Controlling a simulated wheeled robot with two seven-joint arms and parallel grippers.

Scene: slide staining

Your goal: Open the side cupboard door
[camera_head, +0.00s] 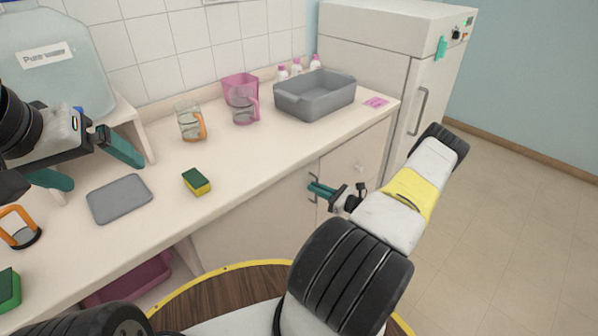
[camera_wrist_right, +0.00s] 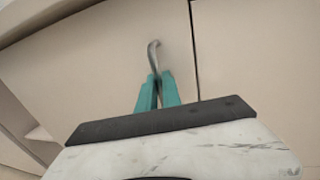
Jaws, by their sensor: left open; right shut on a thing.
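The cupboard under the counter has pale doors, and they look shut. One door (camera_head: 250,222) is left of a thin dark seam, which also shows in the right wrist view. My right gripper (camera_head: 313,188) is at the cupboard front, its teal fingers shut on a curved metal door handle (camera_head: 313,172). In the right wrist view the fingers (camera_wrist_right: 158,82) close around the lower part of the handle (camera_wrist_right: 153,53), whose upper end stands clear. My left gripper (camera_head: 84,165) is open and empty over the counter at the left.
The counter (camera_head: 240,165) carries a grey tray (camera_head: 120,198), a yellow-green sponge (camera_head: 197,181), jugs (camera_head: 191,122) and a grey basin (camera_head: 315,94). A white fridge (camera_head: 390,60) stands right of the cupboard. The floor (camera_head: 510,200) at the right is clear.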

